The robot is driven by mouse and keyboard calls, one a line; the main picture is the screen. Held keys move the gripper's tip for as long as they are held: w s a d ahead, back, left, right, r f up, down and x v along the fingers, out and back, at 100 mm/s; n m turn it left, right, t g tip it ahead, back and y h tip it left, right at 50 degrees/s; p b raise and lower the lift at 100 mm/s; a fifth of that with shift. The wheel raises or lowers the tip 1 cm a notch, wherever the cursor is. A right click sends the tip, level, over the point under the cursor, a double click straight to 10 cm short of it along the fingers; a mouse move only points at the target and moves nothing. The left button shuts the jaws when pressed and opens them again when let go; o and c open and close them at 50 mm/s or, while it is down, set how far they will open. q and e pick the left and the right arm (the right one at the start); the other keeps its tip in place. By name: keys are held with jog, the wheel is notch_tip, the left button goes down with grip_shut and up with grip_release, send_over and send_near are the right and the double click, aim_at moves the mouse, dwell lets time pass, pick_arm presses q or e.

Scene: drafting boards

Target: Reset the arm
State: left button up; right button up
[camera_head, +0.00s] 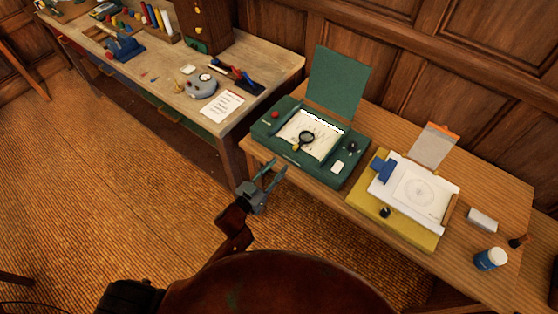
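My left gripper (275,169) is in the middle of the head view, in front of the low table's left end. Its two fingers are apart, with nothing between them, and point up toward the green drafting board (262,133). From this one view I cannot tell its exact height or distance from the table edge. My reddish-brown arm links lead down from it. My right gripper is not in view.
The low table (366,212) holds the green board with its lid raised, a magnifier (306,139), a yellow board (411,231), a white block (482,220) and a blue-and-white jar (490,259). A cluttered workbench (171,91) stands behind left.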

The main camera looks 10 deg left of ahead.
pick_arm(q)
jog(key=shift+f, duration=0.1)
jog(key=s+a+f+n+g+y, duration=0.15)
jog(key=a+f, duration=0.25)
jog(key=f, duration=0.6)
jog(key=s+a+f+g+y, duration=0.1)
jog(key=a+f+g+y, duration=0.15)
jog(key=f, duration=0.75)
jog(key=s+a+f+g+y, duration=0.15)
jog(key=s+a+f, duration=0.35)
jog(key=f, duration=0.5)
jog(key=s+a+f+g+y, duration=0.1)
jog(key=s+a+f+g, duration=0.15)
jog(key=s+f, duration=0.65)
jog(key=s+a+f+n+g, duration=0.1)
jog(key=s+a+f+g, duration=0.15)
jog(key=s+f, duration=0.55)
jog(key=s+a+f+n+g, duration=0.1)
jog(key=s+a+f, duration=0.2)
jog(key=s+f, duration=0.55)
jog(key=s+f+g, duration=0.2)
jog(key=s, duration=0.9)
jog(key=s+a+f+g+y, duration=0.1)
jog(key=s+g, duration=0.1)
jog(key=s, duration=0.9)
jog(key=shift+s+f, duration=0.2)
jog(key=shift+f, duration=0.2)
